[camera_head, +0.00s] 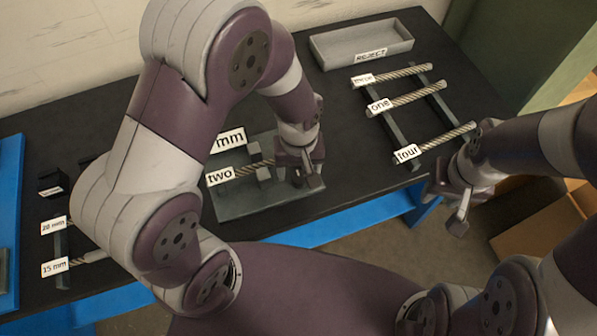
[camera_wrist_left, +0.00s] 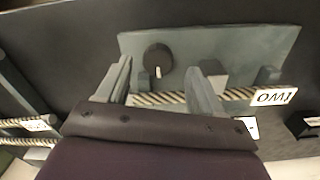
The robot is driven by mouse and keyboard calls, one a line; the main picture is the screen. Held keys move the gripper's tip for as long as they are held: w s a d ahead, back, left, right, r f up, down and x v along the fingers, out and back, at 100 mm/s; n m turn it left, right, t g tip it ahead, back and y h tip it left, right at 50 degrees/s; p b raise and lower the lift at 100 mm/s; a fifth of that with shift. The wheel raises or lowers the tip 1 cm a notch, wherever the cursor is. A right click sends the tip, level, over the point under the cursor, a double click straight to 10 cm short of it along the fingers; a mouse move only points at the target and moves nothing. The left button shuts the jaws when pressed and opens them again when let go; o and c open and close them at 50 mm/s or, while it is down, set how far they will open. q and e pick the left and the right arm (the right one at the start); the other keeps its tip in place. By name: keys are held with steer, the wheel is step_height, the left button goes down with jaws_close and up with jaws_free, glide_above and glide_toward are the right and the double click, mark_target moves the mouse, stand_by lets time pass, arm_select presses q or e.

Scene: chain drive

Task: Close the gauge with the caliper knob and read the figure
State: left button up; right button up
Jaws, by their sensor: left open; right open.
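The grey gauge plate (camera_head: 235,208) lies on the black table, partly behind my left arm. A twisted rod tagged "two" (camera_head: 218,175) lies along it between blocks. In the left wrist view the round black caliper knob (camera_wrist_left: 157,58) with a white mark sits on the plate (camera_wrist_left: 225,45). Contact cannot be told. A white sign ending in "mm" (camera_head: 230,139) is partly hidden by my arm. My right gripper (camera_head: 452,203) is open and empty off the table's front.
A rack with twisted rods tagged "one" (camera_head: 380,104) and "four" (camera_head: 408,154) stands to the right. A grey "REJECT" tray (camera_head: 325,48) lies behind it. At left are labels "28 mm" (camera_head: 53,226) and "15 mm" (camera_head: 54,267). Black table is bare between plate and rack.

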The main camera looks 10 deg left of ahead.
mark_target(300, 177)
arm_select(q)
steer(key=shift+w+d+f, duration=0.1)
steer(key=shift+d+f, duration=0.05)
steer(key=shift+f, duration=1.35)
steer(key=shift+c, duration=0.7)
steer(key=c, duration=0.9)
